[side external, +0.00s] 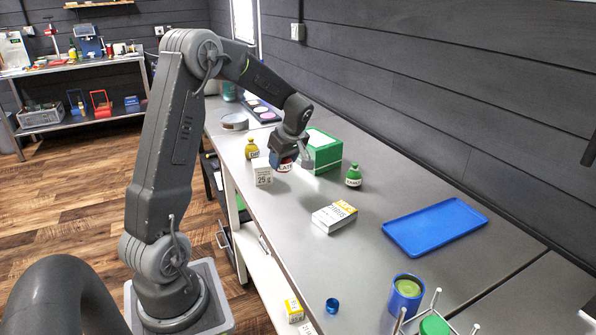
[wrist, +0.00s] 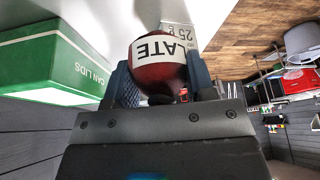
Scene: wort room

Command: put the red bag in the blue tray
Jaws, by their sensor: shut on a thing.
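The red bag, with a white label reading "LATE" in the wrist view (wrist: 160,72), sits between the fingers of my gripper (side external: 284,160). My gripper is shut on it. In the side view only part of the red bag (side external: 283,167) shows below the fingers, so I cannot tell whether it touches the table. The blue tray (side external: 434,227) lies flat and empty on the grey table, to the right of my gripper and well apart from it.
A green box (side external: 325,152) stands close beside my gripper. A yellow bag (side external: 251,149), a white 25 g box (side external: 263,172) and a green bag (side external: 353,175) stand nearby. A white and yellow box (side external: 334,216) lies between the bag and the tray. A blue cup (side external: 405,298) stands in front.

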